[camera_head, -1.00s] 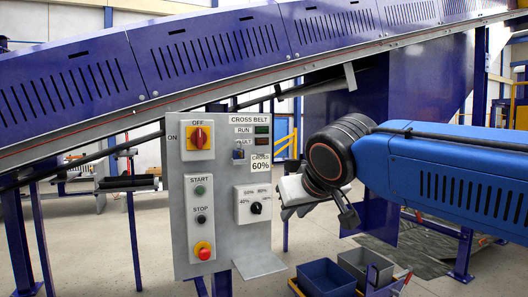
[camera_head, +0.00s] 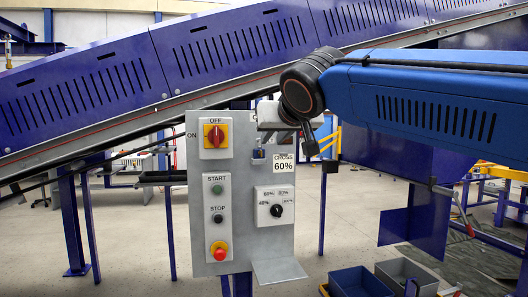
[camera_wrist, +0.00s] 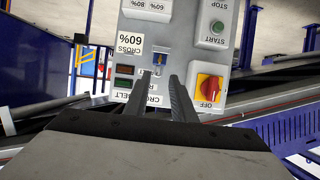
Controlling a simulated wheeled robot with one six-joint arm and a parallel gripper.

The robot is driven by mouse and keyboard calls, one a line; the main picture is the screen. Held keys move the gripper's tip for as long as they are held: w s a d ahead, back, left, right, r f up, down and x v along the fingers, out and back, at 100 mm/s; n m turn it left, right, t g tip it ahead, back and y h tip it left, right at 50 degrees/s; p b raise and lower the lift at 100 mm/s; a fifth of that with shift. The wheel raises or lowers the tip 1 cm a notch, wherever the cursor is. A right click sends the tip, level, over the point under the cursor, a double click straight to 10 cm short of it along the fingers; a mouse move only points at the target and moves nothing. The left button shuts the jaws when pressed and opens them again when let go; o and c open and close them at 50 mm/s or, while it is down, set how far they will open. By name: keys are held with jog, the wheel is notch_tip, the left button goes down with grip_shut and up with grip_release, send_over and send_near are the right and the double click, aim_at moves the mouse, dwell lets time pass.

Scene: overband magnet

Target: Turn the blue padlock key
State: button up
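The grey control panel (camera_head: 262,232) stands in front of the conveyor. In the head view my gripper (camera_head: 266,130) is in front of the panel's top right, covering the run and fault lamps. I cannot tell whether it touches the panel.
Left of the key is the red and yellow rotary switch (camera_head: 215,136). Below are the start button (camera_head: 217,189), the stop button (camera_head: 218,218), the red emergency stop (camera_head: 220,252) and the speed knob (camera_head: 276,210). Crates (camera_head: 360,282) stand on the floor at right.

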aim_at(261, 152)
jog(key=x, duration=1.2)
jog(key=shift+w+f, duration=0.2)
jog(key=shift+w, duration=0.05)
grip_shut()
